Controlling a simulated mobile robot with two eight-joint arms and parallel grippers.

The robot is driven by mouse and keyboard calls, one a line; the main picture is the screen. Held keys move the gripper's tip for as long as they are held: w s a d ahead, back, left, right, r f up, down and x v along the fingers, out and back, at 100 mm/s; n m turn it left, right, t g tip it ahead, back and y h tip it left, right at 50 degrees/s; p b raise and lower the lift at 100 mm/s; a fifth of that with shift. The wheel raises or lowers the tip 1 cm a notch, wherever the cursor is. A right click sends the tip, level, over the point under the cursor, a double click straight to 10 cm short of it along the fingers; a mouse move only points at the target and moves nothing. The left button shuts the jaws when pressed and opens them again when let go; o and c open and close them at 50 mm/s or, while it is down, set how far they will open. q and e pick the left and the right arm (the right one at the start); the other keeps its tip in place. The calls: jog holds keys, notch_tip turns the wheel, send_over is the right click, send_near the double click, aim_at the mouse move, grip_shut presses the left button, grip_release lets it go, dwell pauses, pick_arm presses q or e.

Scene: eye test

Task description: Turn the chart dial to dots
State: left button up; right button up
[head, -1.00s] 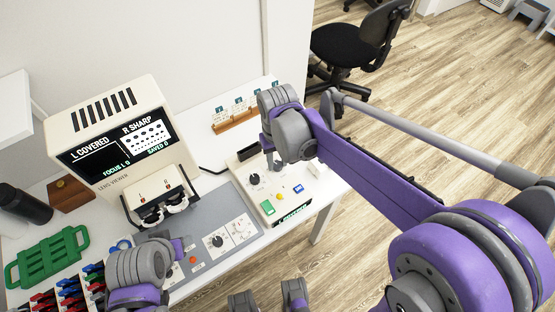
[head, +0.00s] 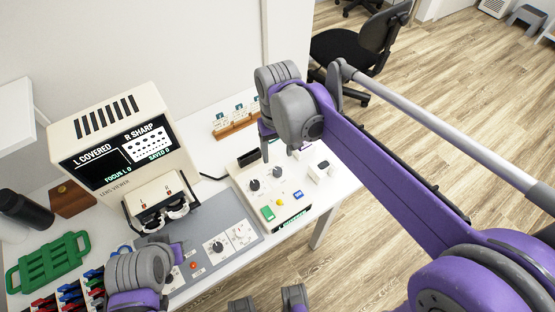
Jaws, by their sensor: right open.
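A third black dial (head: 216,247) is on the grey panel. The labels are too small to read, so I cannot tell which is the chart dial. The lens viewer (head: 60,130) screen shows L covered and dots under R sharp. My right gripper (head: 279,153) is open above the box's back part, apart from the dials. My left gripper (head: 178,254) hangs over the grey panel's left part; its jaws are unclear.
The box also has green, yellow and blue buttons (head: 268,213). A wooden card rack (head: 236,129) stands behind it. A green tray (head: 47,264), a dark bottle (head: 25,207) and a wooden block (head: 73,199) are at the left. The table's right edge is near the box.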

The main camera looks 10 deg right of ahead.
pick_arm(q)
jog(key=shift+r, duration=0.15)
pick_arm(e)
jog(key=shift+r, duration=1.65)
pick_arm(q)
jog(key=shift+r, duration=0.1)
jog(key=shift+w+r+p, duration=0.15)
jog(key=shift+r+p, duration=0.45)
jog(key=shift+w+r+p, duration=0.15)
jog(key=shift+r+p, duration=0.4)
pick_arm(e)
jog(key=s+d+f+t, duration=0.2)
jog(key=s+d+f, duration=0.1)
jog(key=s, duration=0.4)
jog(key=s+d+f+m+t+p, duration=0.1)
jog(key=s+d+f+t, duration=0.2)
jog(key=s, duration=0.4)
jog(key=shift+s+d, duration=0.3)
jog(key=shift+d, duration=0.3)
jog(key=shift+f, duration=0.1)
jog(key=shift+c, duration=0.9)
pick_arm(q)
jog(key=shift+w+a+r, duration=0.1)
jog(key=shift+w+r, duration=0.05)
jog(key=shift+r, duration=0.55)
pick_arm(e)
jog(key=shift+w+a, duration=0.1)
jog(key=shift+a, duration=0.05)
jog(key=shift+c, duration=0.2)
